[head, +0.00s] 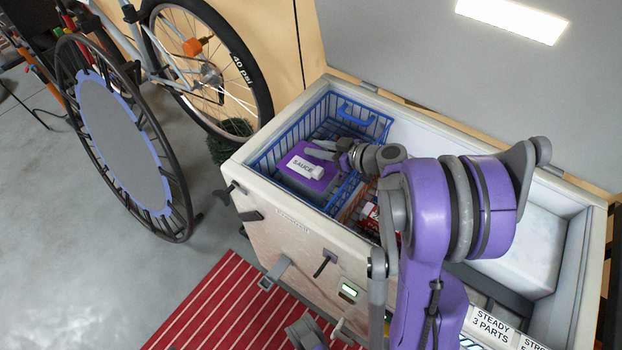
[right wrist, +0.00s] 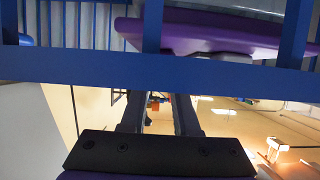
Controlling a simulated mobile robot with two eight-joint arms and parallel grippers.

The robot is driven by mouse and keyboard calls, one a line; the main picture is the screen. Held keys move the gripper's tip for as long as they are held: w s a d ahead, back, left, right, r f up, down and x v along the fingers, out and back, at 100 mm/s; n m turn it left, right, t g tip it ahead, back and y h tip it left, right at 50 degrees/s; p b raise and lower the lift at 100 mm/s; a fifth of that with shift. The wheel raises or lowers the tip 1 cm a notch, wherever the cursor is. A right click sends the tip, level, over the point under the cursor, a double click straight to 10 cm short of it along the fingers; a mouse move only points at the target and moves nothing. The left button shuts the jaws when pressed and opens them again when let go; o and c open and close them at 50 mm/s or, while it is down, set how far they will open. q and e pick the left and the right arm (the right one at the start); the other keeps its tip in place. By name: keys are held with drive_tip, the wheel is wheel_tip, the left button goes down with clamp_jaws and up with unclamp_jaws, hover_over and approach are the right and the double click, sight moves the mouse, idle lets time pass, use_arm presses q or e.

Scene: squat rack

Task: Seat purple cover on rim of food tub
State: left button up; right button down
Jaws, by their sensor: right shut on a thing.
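The purple cover (head: 314,183) is in the blue wire basket inside the open chest freezer, at the food tub with the white SAUCE label (head: 303,168). My right gripper (head: 322,151) reaches into the basket from the right and is shut on the cover. In the right wrist view the cover (right wrist: 220,32) shows beyond a blue basket bar, with a pale surface against it.
The blue basket (head: 262,160) has a raised wire rim and a handle close around my gripper. The freezer wall (head: 300,235) stands in front. Another basket with red items (head: 369,215) lies to the right, partly behind my arm. The raised lid (head: 450,80) is behind.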

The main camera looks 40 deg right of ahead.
drive_tip(key=shift+f+b, duration=0.35)
drive_tip(key=shift+f, duration=0.25)
idle(0.7)
drive_tip(key=c, duration=0.6)
unclamp_jaws()
drive_tip(key=p+v, duration=0.2)
drive_tip(key=v, duration=0.8)
drive_tip(key=shift+s+d+r, duration=0.15)
drive_tip(key=shift+s, duration=0.2)
drive_tip(key=shift+r, duration=0.1)
